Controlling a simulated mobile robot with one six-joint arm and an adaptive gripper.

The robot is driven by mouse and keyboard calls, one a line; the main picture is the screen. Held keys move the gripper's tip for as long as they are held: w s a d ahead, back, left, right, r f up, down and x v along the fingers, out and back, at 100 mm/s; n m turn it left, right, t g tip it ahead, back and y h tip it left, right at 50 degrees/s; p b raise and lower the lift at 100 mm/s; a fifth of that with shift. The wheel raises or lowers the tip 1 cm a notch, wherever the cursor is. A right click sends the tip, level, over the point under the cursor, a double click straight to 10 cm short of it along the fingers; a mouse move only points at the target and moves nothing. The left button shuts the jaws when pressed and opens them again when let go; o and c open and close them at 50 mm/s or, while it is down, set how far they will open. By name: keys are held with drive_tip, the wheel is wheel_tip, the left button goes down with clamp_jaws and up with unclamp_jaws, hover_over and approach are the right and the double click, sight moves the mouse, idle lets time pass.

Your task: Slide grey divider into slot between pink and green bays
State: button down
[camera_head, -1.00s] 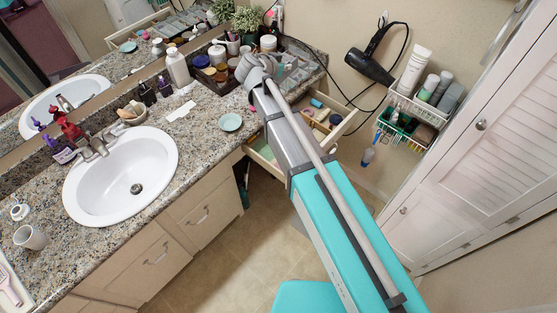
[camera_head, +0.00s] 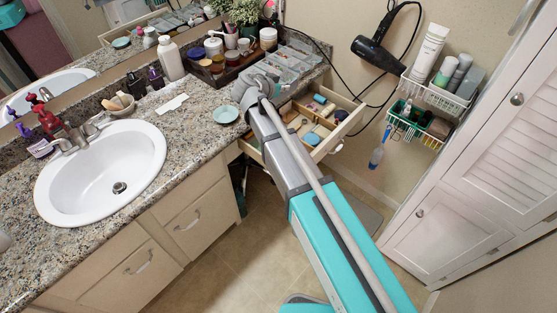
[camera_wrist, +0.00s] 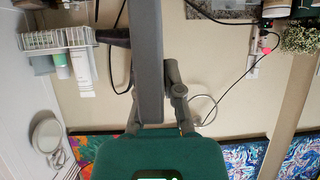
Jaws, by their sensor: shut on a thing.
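In the wrist view my gripper (camera_wrist: 155,95) is shut on a long grey slab, which looks like the grey divider (camera_wrist: 148,55). The slab stands upright in the picture, and its upper end runs out of frame. In the head view the divider and fingertips are hidden by my wrist and arm. The wrist is at the counter's edge, over the near left side of the open drawer (camera_head: 346,128). The drawer holds small items in compartments, partly hidden by my arm. I cannot tell the pink and green bays or the slot apart.
A clear organizer (camera_head: 283,66) and jars stand on the counter (camera_head: 208,105) behind the drawer. A small teal dish (camera_head: 225,114) is close left of my wrist. A hair dryer (camera_head: 381,40) and wire rack (camera_head: 437,95) hang on the wall right. White cabinets (camera_head: 500,140) stand at right.

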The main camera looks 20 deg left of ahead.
wheel_tip(320, 180, down, 19)
drive_tip(key=b, duration=1.7)
drive_tip(key=shift+s+a+r+m+h, duration=0.15)
drive_tip(key=shift+s+a+m+h, duration=0.1)
drive_tip(key=shift+a+m+h, duration=0.1)
wheel_tip(320, 180, down, 6)
drive_tip(key=b, duration=0.6)
drive_tip(key=shift+b, duration=0.4)
drive_tip(key=shift+s+f+b, duration=0.1)
drive_tip(key=shift+f+b, duration=1.8)
drive_tip(key=shift+f, duration=0.05)
drive_tip(key=c, duration=0.8)
unclamp_jaws()
